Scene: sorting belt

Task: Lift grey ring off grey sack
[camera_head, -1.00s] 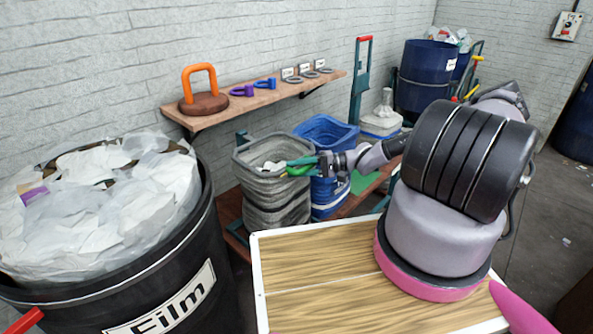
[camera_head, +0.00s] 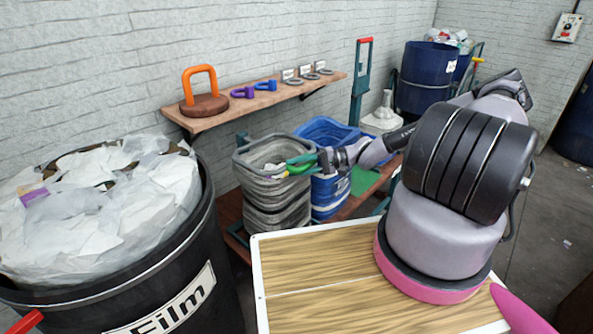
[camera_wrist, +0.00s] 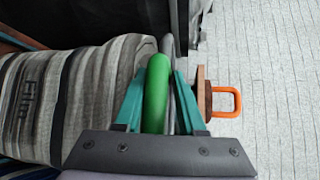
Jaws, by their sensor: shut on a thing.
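The grey sack (camera_head: 277,215) stands upright left of the blue sack, with pale film inside its mouth. The grey ring (camera_head: 240,160) runs around the sack's mouth; its bar shows edge-on in the wrist view (camera_wrist: 168,46), close beside the sack's striped wall (camera_wrist: 83,95). I cannot tell whether ring and sack still touch. A green curved grip (camera_wrist: 157,85) lies along the ring. My gripper (camera_head: 300,163) is at the right side of the mouth. In the wrist view its teal fingers (camera_wrist: 158,100) are shut on the ring at the green grip. The ring's far side is hidden there.
The blue sack (camera_head: 326,199) stands close on the right, under my wrist. A wall shelf (camera_head: 230,110) above holds an orange-handled weight (camera_head: 204,95) and small rings. A black Film bin (camera_head: 214,245) is at the left; a wooden-topped table (camera_head: 320,265) is in front.

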